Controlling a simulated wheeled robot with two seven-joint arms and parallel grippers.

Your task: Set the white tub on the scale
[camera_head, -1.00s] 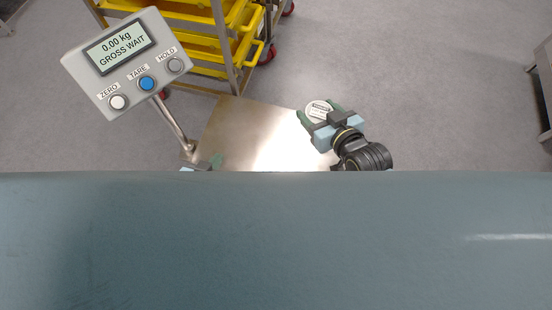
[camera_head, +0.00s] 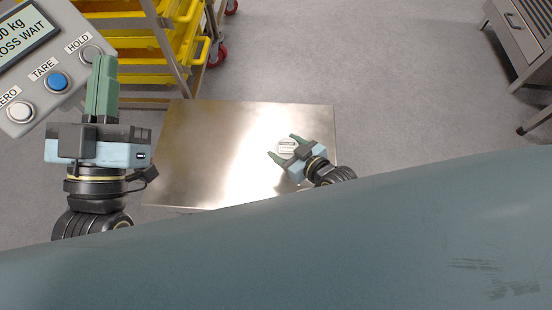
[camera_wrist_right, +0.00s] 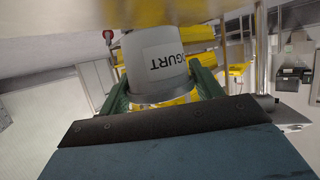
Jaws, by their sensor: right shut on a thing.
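The white tub (camera_head: 287,146) is between the green fingers of my right gripper (camera_head: 283,147), over the right part of the scale's metal plate (camera_head: 215,150). In the right wrist view the tub (camera_wrist_right: 155,55) shows upside down, with "GURT" readable on its label. The tan surface at the top of that view seems to be the plate, close to the tub's base; I cannot tell whether they touch. My left gripper (camera_head: 103,62) is shut and empty, its fingers together in front of the scale's display panel (camera_head: 52,65). The panel is partly cut off and reads "00 kg" and "OSS WAIT".
A cart with yellow trays (camera_head: 180,40) stands behind the scale. A grey cabinet (camera_head: 520,40) is at the far right. The plate's left and middle are clear. A large blue-grey surface (camera_head: 300,250) fills the bottom of the head view.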

